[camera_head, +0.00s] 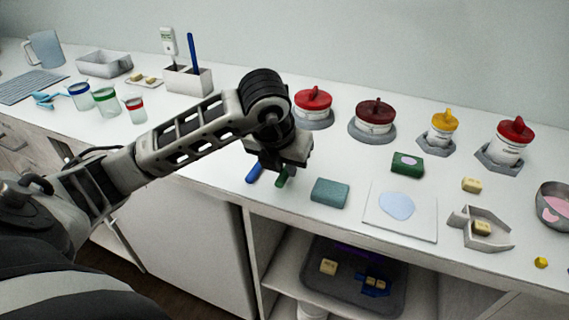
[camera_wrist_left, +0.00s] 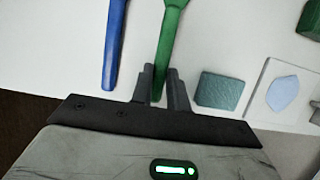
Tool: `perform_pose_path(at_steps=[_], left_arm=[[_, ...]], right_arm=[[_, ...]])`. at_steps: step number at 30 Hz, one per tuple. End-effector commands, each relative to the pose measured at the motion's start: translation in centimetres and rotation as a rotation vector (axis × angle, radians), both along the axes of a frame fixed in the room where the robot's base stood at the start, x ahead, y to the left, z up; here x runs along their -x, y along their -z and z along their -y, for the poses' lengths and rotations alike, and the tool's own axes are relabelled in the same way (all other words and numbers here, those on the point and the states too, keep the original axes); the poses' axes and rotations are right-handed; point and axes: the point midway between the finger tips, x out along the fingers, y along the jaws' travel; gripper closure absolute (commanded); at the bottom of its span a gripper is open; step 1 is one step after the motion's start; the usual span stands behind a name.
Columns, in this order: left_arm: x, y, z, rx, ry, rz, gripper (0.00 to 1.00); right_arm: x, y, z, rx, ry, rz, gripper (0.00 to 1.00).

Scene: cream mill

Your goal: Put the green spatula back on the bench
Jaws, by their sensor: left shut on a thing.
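The green spatula (camera_wrist_left: 172,30) shows in the left wrist view, with its handle between the two fingers of my left gripper (camera_wrist_left: 161,86). The fingers are shut on the handle. In the head view my left gripper (camera_head: 283,166) is over the front part of the white bench (camera_head: 225,170). A small green end of the spatula (camera_head: 281,180) shows below it. The rest of the spatula is hidden there behind the gripper. I cannot tell whether the spatula touches the bench top. My right gripper is not in view.
A blue-handled tool (camera_wrist_left: 116,40) lies just left of the spatula. A teal block (camera_head: 330,192) and a white sheet with a pale blue patch (camera_head: 400,210) are to the right. Lidded jars (camera_head: 375,118) stand behind. The bench's front edge is close.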

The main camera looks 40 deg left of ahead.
Motion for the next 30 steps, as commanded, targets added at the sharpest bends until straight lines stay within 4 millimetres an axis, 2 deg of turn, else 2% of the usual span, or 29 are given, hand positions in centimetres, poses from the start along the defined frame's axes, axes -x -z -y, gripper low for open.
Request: perform_pose_path(at_steps=[27,28,30], left_arm=[[0.03,0.79,0.00,0.000,0.001,0.000,1.00],[0.04,0.79,-0.01,0.000,0.001,0.000,0.81],[0.04,0.79,-0.01,0.000,0.001,0.000,0.62]], right_arm=[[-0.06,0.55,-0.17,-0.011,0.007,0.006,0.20],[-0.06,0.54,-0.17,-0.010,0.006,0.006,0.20],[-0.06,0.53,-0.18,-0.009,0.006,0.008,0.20]])
